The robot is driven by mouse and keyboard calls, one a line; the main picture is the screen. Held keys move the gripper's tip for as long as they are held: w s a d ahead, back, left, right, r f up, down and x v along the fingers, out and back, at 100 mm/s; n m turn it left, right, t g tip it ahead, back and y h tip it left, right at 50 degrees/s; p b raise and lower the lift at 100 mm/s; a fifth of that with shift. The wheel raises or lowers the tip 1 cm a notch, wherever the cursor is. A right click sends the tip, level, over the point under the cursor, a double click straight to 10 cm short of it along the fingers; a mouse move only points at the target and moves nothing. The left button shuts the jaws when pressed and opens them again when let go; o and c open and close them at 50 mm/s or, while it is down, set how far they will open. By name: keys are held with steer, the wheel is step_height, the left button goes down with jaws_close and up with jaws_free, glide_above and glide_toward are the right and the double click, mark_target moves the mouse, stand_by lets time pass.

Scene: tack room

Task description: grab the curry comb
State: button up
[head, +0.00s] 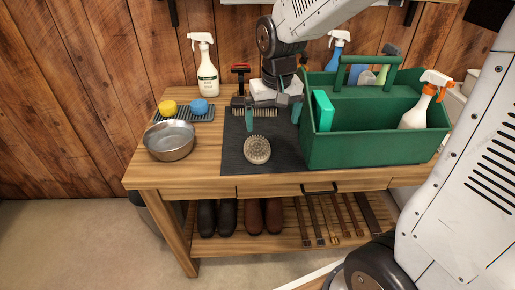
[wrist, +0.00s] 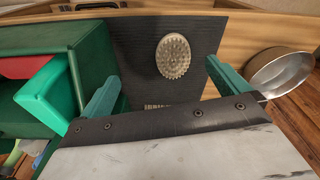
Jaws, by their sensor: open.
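The curry comb (head: 257,149) is a round, pale, nubbed disc. It lies on a dark mat (head: 235,160) on the wooden bench. My gripper (head: 272,114) is open and empty above the mat, behind the comb in the head view, with its teal fingers spread. In the wrist view the comb (wrist: 173,56) shows whole, just beyond the fingertips and between their directions; my gripper (wrist: 161,78) does not touch it.
A green caddy (head: 375,148) with bottles stands close right of the mat. A metal bowl (head: 170,141) is on the left. Bare wood lies between bowl and mat.

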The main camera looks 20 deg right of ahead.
glide_toward(257, 145)
steer(key=shift+s+d+f, duration=0.2)
steer(key=shift+d+f, duration=0.2)
steer(key=shift+f, duration=0.05)
steer(key=f, duration=0.2)
steer(key=w+f, duration=0.1)
steer(key=f, duration=0.4)
steer(key=shift+w+a+f, duration=0.15)
steer(key=shift+a+f, duration=0.15)
steer(key=c, duration=1.1)
